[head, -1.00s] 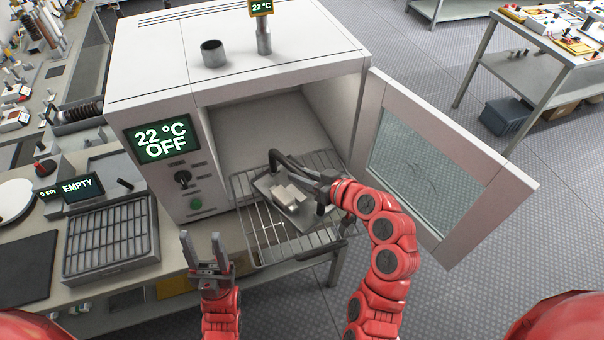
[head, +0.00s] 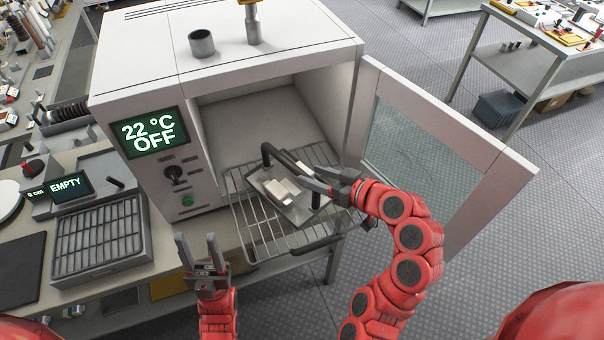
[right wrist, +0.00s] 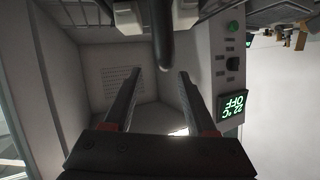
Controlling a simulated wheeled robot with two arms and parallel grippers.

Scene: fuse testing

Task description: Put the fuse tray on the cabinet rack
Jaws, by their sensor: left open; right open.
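The fuse tray (head: 308,211) is a small grey metal tray with a dark arched handle (head: 277,156) and pale blocks (head: 285,190) on it. It rests on the wire cabinet rack (head: 262,228), which sticks out of the open cabinet (head: 230,60). My right gripper (head: 308,180) is open beside the tray's right side, over its edge. In the right wrist view, the dark handle (right wrist: 164,38) stands beyond and between the parted fingers (right wrist: 158,85), apart from them. My left gripper (head: 196,242) is open and empty, left of the rack, near the bench's front edge.
The cabinet door (head: 425,150) stands open on the right, close to my right arm. A display (head: 148,133) reads 22 °C OFF. A slotted grey station (head: 98,237) with an EMPTY sign (head: 70,187) sits at left. Open floor lies right of the door.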

